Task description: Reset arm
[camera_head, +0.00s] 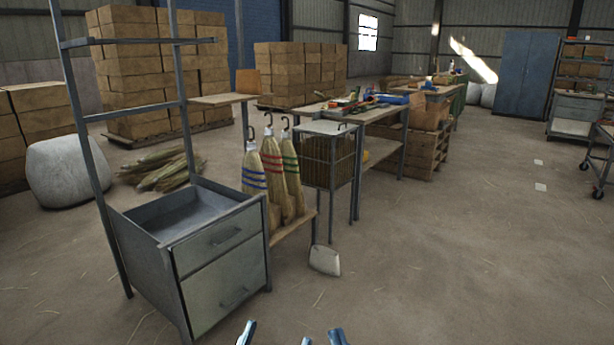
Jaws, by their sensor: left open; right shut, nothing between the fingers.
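Only the tips of my grippers show, at the bottom edge of the head view. My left gripper (277,338) is open and empty, with its two fingertips apart. My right gripper (338,337) is just to its right, shut with nothing in it. Both are over bare floor in front of the grey drawer cabinet. The rest of both arms is out of view. Several straw brooms, with blue (254,176), red (272,170) and green (291,172) bands, stand upright with hooks at the top, beside the cabinet and apart from my grippers.
The grey drawer cabinet (222,262) with upright posts stands at left front. A wire-sided stand (328,160) and a long workbench (385,112) with tools lie behind. A small whitish block (325,260) sits on the floor. The floor at right is open.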

